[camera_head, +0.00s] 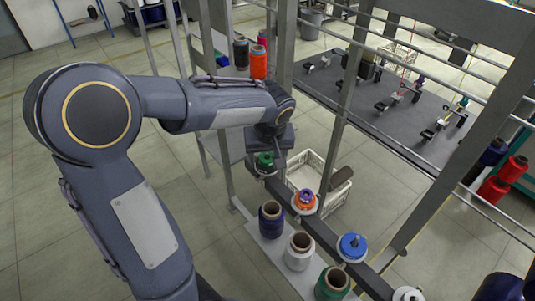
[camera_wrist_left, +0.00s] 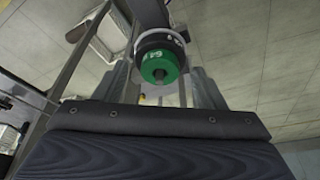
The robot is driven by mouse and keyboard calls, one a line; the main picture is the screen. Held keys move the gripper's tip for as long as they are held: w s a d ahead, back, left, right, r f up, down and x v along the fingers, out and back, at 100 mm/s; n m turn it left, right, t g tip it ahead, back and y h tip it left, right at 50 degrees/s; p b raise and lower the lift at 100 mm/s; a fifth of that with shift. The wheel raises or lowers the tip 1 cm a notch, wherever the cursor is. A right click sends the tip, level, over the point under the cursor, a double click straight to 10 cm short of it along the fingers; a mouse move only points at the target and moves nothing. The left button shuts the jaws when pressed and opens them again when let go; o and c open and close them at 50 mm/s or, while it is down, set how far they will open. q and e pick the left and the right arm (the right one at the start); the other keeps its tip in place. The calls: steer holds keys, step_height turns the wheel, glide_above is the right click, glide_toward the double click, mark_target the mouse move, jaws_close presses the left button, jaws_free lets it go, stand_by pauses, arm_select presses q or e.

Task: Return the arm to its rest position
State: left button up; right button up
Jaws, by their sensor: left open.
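My left arm (camera_head: 110,160) reaches in from the left of the head view, bent at the elbow. Its gripper (camera_head: 270,152) is beside the green bobbin (camera_head: 265,160) at the far end of the machine rail. In the left wrist view, the green bobbin (camera_wrist_left: 158,66) with a dark flange shows just beyond the open fingers (camera_wrist_left: 163,88). I cannot tell whether the fingers touch it. My right gripper is not in view.
An orange bobbin (camera_head: 304,199) and a blue bobbin (camera_head: 352,246) sit along the rail. Navy (camera_head: 272,220), white (camera_head: 298,251) and green (camera_head: 332,284) thread cones stand beside it. A metal post (camera_head: 286,50) rises close behind the gripper. A white crate (camera_head: 335,185) is on the floor.

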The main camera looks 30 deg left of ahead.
arm_select(q)
steer(key=v, duration=0.7)
steer(key=s+d+f+m+t+h, duration=0.1)
steer(key=s+d+f+m+h, duration=0.1)
steer(key=s, duration=0.7)
steer(key=s+d+f+m+t+h, duration=0.2)
steer(key=s+d+m+h, duration=0.1)
steer(key=s, duration=0.7)
steer(key=shift+s+d+f+m+h, duration=0.2)
steer(key=shift+s+f+m+h, duration=0.1)
steer(key=shift+m+h, duration=0.15)
